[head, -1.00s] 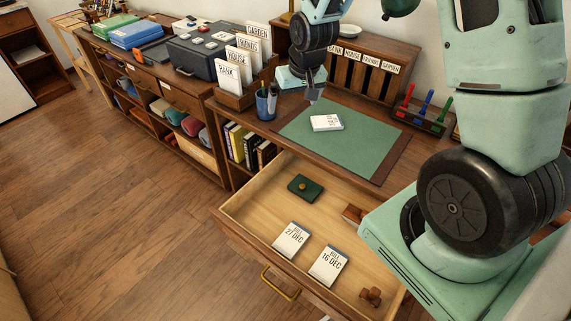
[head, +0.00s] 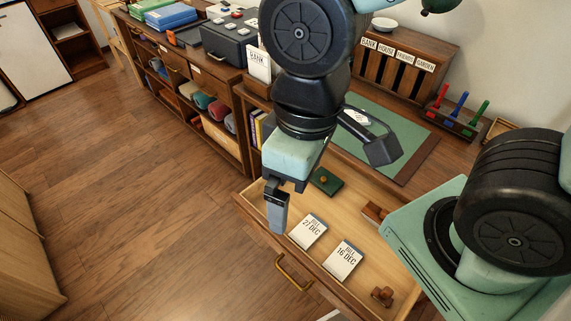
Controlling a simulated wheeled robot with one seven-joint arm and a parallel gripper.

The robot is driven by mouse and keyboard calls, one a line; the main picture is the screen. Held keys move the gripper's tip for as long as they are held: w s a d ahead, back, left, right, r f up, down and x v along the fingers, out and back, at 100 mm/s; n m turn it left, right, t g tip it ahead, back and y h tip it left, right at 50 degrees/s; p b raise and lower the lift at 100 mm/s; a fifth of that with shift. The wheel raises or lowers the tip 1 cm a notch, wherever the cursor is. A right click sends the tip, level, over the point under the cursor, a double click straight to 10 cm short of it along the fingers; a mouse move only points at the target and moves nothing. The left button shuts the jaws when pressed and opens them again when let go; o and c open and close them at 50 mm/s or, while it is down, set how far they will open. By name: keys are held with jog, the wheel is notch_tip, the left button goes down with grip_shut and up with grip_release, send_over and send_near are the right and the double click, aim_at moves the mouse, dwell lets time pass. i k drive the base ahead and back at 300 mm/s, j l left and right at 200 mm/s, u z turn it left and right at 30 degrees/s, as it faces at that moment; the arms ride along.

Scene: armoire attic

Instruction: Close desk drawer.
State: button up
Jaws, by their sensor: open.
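The desk drawer (head: 262,190) is pulled open, and its brass handle (head: 294,272) shows on the front. Inside lie a bill marked 21 DEC (head: 308,231), a bill marked 16 DEC (head: 343,260), a green stamp pad (head: 326,181) and wooden stamps (head: 375,211). My arm hides part of the desk top and the drawer's back left.
The desk top holds a green mat (head: 408,131), a labelled wooden sorter (head: 405,62) and a rack of coloured stamps (head: 458,110). A low shelf unit (head: 190,85) runs along the left. The floor (head: 150,220) before the drawer is clear.

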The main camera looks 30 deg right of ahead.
aim_at(380, 266)
jog(key=k+u, duration=0.15)
jog(key=k, duration=0.2)
jog(key=k+l+u, duration=0.1)
jog(key=u, duration=0.25)
jog(key=k+l+u, duration=0.1)
jog(key=l+u, duration=0.25)
jog(key=k+u, duration=0.15)
jog(key=u, duration=0.2)
